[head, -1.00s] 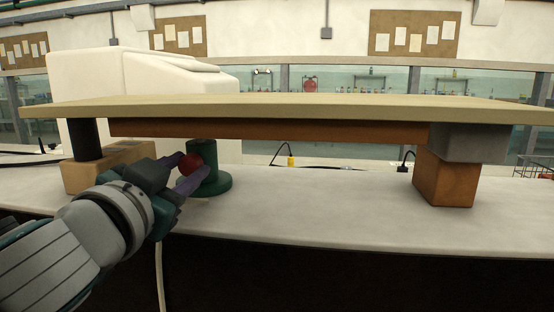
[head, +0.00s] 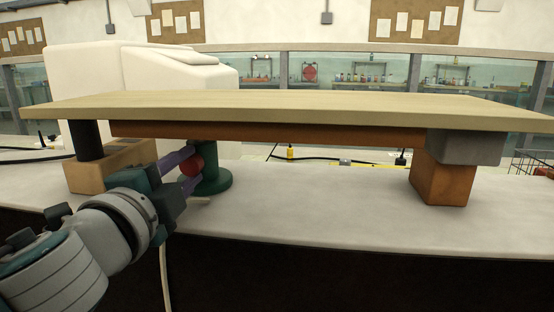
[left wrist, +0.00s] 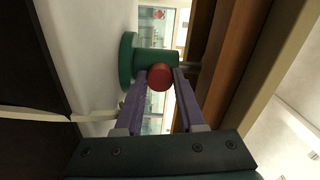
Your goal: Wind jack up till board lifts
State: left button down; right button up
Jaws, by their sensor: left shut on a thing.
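A green jack (head: 214,178) with a round base stands on the white counter under the board, left of its middle. Its red knob (head: 196,165) faces me. My left gripper (head: 190,167) has its purple fingers shut on the knob from both sides. In the left wrist view the red knob (left wrist: 160,77) sits between the fingertips, and a thin grey rod (left wrist: 192,66) runs from the jack towards the brown beam. The pale board (head: 290,105) lies above, with the brown beam (head: 270,133) along its underside. My right gripper is out of view.
A black post (head: 86,140) on a wooden block (head: 88,177) stands under the board's left end. A grey block (head: 465,148) on a brown block (head: 442,180) stands under the right end. A white machine (head: 140,75) is behind. The counter (head: 310,205) is clear right of the jack.

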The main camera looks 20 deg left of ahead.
pick_arm(q)
jog(key=m+p, duration=0.1)
jog(key=m, duration=0.4)
jog(key=shift+m, duration=0.3)
jog(key=shift+m+p, duration=0.5)
jog(key=shift+m, duration=1.8)
jog(key=c, duration=0.5)
grip_release()
jog(key=b+v, duration=0.1)
jog(key=v, duration=0.9)
